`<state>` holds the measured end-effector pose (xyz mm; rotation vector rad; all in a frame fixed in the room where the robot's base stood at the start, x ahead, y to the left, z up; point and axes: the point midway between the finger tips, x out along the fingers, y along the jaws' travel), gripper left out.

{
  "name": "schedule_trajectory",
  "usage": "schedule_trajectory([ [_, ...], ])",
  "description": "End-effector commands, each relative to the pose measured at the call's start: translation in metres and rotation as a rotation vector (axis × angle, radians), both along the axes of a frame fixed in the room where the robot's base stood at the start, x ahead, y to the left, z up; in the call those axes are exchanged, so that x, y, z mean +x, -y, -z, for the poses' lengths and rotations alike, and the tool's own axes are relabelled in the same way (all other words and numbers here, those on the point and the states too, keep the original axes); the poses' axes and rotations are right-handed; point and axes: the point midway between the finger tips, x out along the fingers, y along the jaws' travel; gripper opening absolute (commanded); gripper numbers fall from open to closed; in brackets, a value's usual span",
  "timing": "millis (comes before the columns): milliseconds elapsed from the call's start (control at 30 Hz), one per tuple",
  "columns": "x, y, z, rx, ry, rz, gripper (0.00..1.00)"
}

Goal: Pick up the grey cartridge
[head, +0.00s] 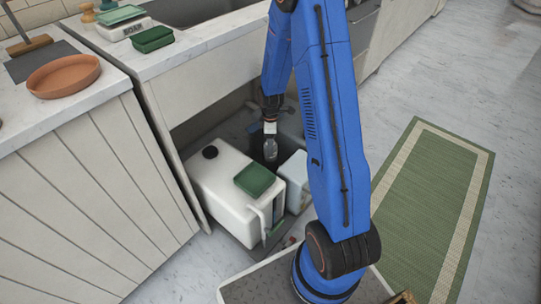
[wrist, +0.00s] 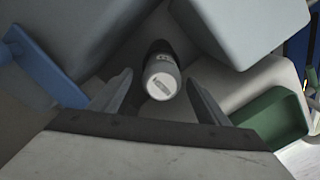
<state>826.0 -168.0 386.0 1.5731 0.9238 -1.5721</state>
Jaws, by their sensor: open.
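The grey cartridge (head: 270,149) stands in the open space under the counter, behind the white tank. In the wrist view, the cartridge (wrist: 161,78) shows its pale round end with a printed mark, and a dark part beyond it. My gripper (wrist: 158,88) is open, with one finger to each side of that end and a visible gap on both sides. In the head view my gripper (head: 269,129) reaches down from above to the cartridge's upper end. Whether the fingertips reach past the end is hard to tell.
A white tank (head: 225,190) with a black cap stands close by, with a green tray (head: 255,179) on top. A pale box (head: 294,181) stands to its right. A blue piece (wrist: 45,65) lies left in the wrist view. The counter edge (head: 215,48) overhangs the opening.

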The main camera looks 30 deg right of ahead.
Motion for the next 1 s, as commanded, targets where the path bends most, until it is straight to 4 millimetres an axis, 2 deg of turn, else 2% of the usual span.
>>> schedule_trajectory([
  [400,-0.003,-0.001,0.046,0.001,-0.003,0.000,0.70],
  [667,-0.003,0.000,0.050,0.000,0.000,0.000,0.70],
  [767,-0.003,-0.001,0.050,0.000,-0.001,0.000,0.50],
  [900,-0.003,-0.001,0.049,0.000,-0.001,0.000,0.17],
  [1000,-0.003,-0.001,0.049,0.000,0.000,0.000,0.16],
])
